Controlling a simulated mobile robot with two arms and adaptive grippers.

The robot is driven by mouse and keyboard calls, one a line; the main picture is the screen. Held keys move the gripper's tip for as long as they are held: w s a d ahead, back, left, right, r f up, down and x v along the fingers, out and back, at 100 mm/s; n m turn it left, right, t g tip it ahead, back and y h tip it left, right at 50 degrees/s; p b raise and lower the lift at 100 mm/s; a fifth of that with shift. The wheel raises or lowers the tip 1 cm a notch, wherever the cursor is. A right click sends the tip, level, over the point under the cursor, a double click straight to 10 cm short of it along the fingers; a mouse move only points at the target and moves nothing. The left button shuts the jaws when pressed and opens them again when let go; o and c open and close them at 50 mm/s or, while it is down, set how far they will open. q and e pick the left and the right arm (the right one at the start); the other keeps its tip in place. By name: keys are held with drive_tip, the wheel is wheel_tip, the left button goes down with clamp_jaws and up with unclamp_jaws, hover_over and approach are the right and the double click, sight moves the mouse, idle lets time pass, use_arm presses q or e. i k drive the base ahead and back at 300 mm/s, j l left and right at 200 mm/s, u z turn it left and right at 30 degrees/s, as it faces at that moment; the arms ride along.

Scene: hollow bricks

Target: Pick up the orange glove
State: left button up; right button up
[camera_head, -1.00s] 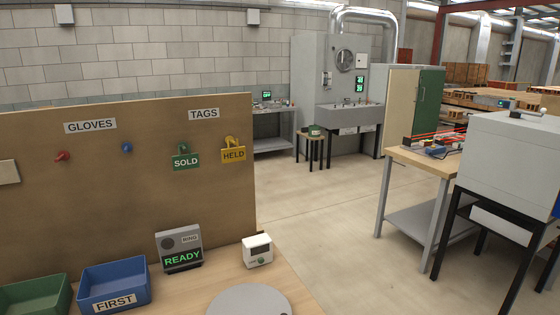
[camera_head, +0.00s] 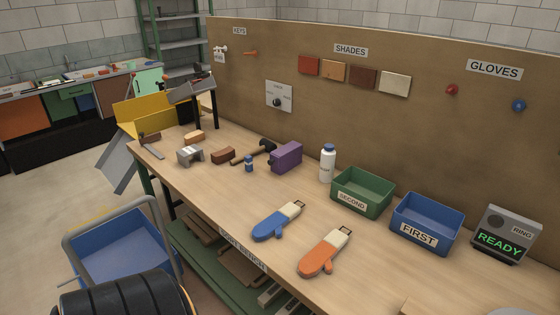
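The orange glove (camera_head: 324,254) is mitten-shaped with a cream cuff and a small dark loop. It lies flat on the wooden workbench (camera_head: 375,284) near its front edge. A blue glove (camera_head: 277,222) of the same shape lies to its left, apart from it. Neither of my grippers shows in the head view, so I cannot see whether they are open or shut.
A green SECOND bin (camera_head: 361,209) and a blue FIRST bin (camera_head: 427,240) stand behind the gloves. A READY ring box (camera_head: 506,253), white bottle (camera_head: 327,164), purple box (camera_head: 286,157) and hammer (camera_head: 256,152) share the bench. A blue cart (camera_head: 125,245) stands at lower left.

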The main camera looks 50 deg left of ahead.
sight(320, 257)
drive_tip(key=u, duration=1.2)
